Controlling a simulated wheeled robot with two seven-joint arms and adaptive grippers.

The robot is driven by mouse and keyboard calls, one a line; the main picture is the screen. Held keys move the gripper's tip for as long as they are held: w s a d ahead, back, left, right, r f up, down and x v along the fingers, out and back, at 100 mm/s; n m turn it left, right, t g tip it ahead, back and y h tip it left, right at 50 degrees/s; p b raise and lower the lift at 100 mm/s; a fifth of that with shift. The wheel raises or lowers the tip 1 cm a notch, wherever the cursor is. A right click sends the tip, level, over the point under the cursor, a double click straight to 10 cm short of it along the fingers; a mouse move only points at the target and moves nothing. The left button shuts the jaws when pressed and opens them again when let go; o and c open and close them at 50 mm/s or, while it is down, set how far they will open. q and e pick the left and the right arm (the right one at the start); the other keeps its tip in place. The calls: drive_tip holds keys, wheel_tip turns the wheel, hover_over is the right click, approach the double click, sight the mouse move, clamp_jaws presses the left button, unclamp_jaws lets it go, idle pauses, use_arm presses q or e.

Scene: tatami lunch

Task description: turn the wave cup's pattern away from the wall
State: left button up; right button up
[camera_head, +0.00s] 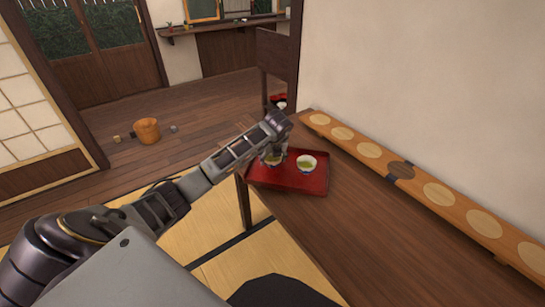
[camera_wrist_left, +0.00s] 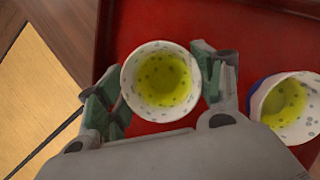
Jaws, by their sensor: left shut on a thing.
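My left gripper (camera_wrist_left: 160,88) is shut on a white cup with small dark dots and green tea (camera_wrist_left: 135,60), over the red tray. In the head view this held cup (camera_head: 273,161) is partly hidden by my gripper (camera_head: 276,150). A second tea cup (camera_head: 307,163) stands just right of it on the red tray (camera_head: 310,187). In the left wrist view this second cup (camera_wrist_left: 258,97) has a blue band on its outside and dots inside. I cannot tell from these views which cup has the wave pattern. My right gripper is not in view.
The tray sits at the far end of a dark wooden table (camera_head: 375,240) along the white wall (camera_head: 420,80). A long board with round pale inlays (camera_head: 438,194) runs along the wall. A wooden bucket (camera_head: 147,131) stands on the floor. The table's near part is clear.

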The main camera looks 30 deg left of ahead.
use_arm(q)
drive_tip(key=shift+f, duration=0.15)
drive_tip(key=o, duration=1.2)
drive_tip(key=shift+r+p, duration=1.5)
drive_tip(key=shift+r, duration=1)
drive_tip(key=shift+s, duration=0.1)
